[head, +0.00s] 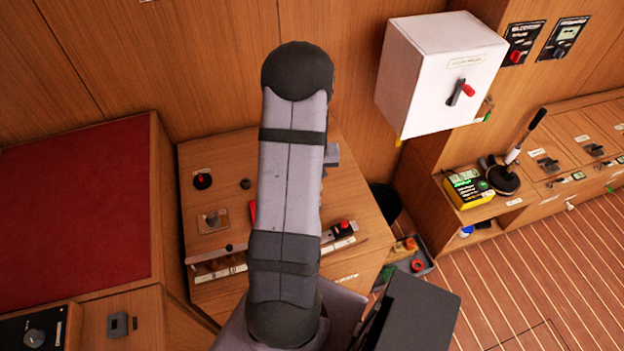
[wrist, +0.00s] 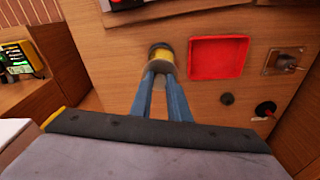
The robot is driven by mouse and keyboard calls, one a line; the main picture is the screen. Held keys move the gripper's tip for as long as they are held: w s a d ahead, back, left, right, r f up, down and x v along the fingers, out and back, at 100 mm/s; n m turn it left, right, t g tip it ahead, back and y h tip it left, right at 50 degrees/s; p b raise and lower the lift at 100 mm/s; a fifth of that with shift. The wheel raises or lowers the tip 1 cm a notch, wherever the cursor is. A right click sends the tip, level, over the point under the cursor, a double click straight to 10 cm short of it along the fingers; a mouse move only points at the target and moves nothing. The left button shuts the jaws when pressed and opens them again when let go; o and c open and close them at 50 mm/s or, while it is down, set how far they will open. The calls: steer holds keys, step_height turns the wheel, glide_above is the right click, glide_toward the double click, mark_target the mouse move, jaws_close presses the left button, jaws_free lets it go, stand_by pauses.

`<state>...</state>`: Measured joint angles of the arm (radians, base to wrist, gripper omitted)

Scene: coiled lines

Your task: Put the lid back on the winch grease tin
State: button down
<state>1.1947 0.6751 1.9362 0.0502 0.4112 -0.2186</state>
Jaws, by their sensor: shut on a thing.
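In the wrist view my gripper (wrist: 163,74) has its two blue fingers shut on a small round thing (wrist: 161,58) with a yellow side and a dark, greyish rim. I cannot tell whether this is the grease tin or its lid, or whether it touches the wooden top. It is beside the red square tray (wrist: 218,58), to its left in the wrist view. In the head view my arm hides the gripper and the held thing. No separate tin and lid can be made out.
The wooden console top (head: 222,155) has a red-topped knob (head: 202,180), a small black knob (head: 245,184) and a lever on a metal plate (head: 212,220). A white switch box (head: 440,75) is on the wall to the right. A yellow-black device (head: 468,189) stands on the right shelf.

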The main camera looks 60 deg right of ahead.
steer(key=shift+f, duration=0.15)
step_height(320, 180, down, 4)
steer(key=b, duration=0.3)
steer(key=shift+f+b, duration=0.1)
steer(key=shift+b, duration=0.25)
steer(key=shift+f+b, duration=0.6)
steer(key=shift+f, duration=0.3)
steer(key=shift+f, duration=0.15)
stand_by(2.0)
steer(key=c, duration=1.1)
jaws_free()
steer(key=shift+r+p, duration=0.2)
steer(key=shift+p, duration=0.2)
steer(key=shift+r+p, duration=2.7)
steer(key=shift+r, duration=0.6)
